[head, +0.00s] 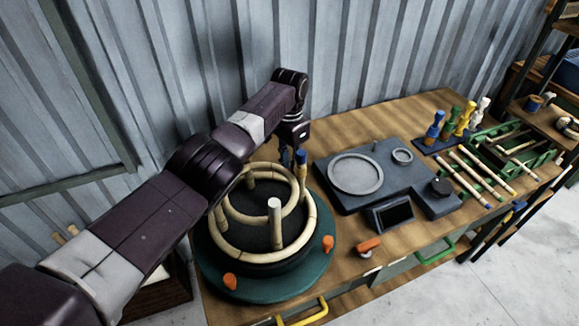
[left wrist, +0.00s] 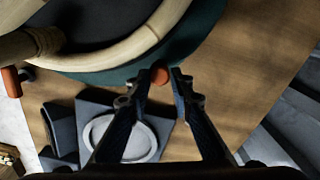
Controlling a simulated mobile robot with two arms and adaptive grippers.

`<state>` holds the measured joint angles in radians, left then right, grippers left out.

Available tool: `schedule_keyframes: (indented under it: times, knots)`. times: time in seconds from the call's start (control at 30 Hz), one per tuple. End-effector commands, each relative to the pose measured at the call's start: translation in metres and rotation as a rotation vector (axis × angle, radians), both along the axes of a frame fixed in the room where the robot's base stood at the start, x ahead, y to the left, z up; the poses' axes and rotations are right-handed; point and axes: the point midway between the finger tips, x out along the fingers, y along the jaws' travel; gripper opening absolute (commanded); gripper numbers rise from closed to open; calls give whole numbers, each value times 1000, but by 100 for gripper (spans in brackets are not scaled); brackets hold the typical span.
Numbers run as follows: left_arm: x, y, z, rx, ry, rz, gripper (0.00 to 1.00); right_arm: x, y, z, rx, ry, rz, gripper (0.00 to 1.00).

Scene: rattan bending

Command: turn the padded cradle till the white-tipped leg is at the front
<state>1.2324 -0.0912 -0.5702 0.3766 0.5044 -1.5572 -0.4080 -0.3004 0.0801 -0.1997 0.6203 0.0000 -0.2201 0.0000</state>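The padded cradle has a black pad (head: 240,228) on a round teal base (head: 270,287), with rattan rings (head: 262,256) and upright legs. A blue-tipped leg (head: 302,172) stands at the back right. Orange knobs (head: 230,281) (head: 327,243) sit on the base's rim. My left gripper (head: 292,158) is low behind the cradle; in the left wrist view its fingers (left wrist: 160,72) are apart, with an orange knob (left wrist: 159,77) between or just beyond the tips. My right gripper is out of view.
A grey fixture (head: 345,200) with a round plate and a small screen stands right of the cradle. An orange-topped piece (head: 368,245) lies near the front edge. A corrugated wall stands behind.

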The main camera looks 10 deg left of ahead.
Motion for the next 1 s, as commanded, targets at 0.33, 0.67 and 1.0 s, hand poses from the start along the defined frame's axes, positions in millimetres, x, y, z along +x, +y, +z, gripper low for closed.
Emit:
schedule_keyframes:
  times: [0.33, 0.67, 1.0]
  knots:
    - [-1, 0, 0, 1, 2, 0, 37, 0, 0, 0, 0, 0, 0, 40]
    - [0, -1, 31, -1, -2, -2, 37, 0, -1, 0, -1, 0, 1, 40]
    - [0, 0, 101, 0, -1, 0, 37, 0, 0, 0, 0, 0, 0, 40]
